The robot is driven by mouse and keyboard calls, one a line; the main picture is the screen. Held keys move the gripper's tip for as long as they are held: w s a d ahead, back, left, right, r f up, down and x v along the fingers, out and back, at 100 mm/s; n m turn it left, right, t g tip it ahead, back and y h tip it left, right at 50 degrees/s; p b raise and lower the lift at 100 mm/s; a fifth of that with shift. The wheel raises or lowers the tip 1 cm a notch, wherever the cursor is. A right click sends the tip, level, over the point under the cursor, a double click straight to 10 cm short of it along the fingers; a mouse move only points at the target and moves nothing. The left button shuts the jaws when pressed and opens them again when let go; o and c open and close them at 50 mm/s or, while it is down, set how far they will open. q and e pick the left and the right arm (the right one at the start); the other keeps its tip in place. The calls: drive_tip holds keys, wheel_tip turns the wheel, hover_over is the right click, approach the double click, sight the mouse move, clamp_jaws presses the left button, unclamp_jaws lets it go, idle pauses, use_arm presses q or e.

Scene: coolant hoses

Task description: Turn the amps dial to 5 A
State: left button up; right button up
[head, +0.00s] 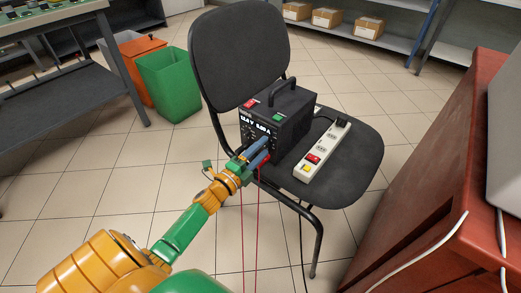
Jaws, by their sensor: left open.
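A black power supply (284,118) with a carry handle stands on the seat of a black chair. Its front panel has a lit display (256,123), too small to read surely, with a red switch and a green part near the top. My left gripper (262,150), with blue fingers, is open at the lower front of the panel. The amps dial cannot be made out; my gripper covers that part of the panel. I cannot tell whether the fingers touch or surround a dial. My right gripper is out of view.
A white power strip (321,150) with a red switch lies on the chair seat (352,172), right of the supply. Red leads (257,220) hang below its front. A reddish-brown cabinet (440,180) stands at right. Green (170,85) and orange bins stand behind left.

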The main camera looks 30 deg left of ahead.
use_arm(q)
drive_tip(key=s+p, duration=0.1)
drive_tip(key=s, duration=0.6)
drive_tip(key=shift+a, duration=0.25)
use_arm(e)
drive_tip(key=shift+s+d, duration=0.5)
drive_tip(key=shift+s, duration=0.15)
use_arm(q)
drive_tip(key=shift+f, duration=0.15)
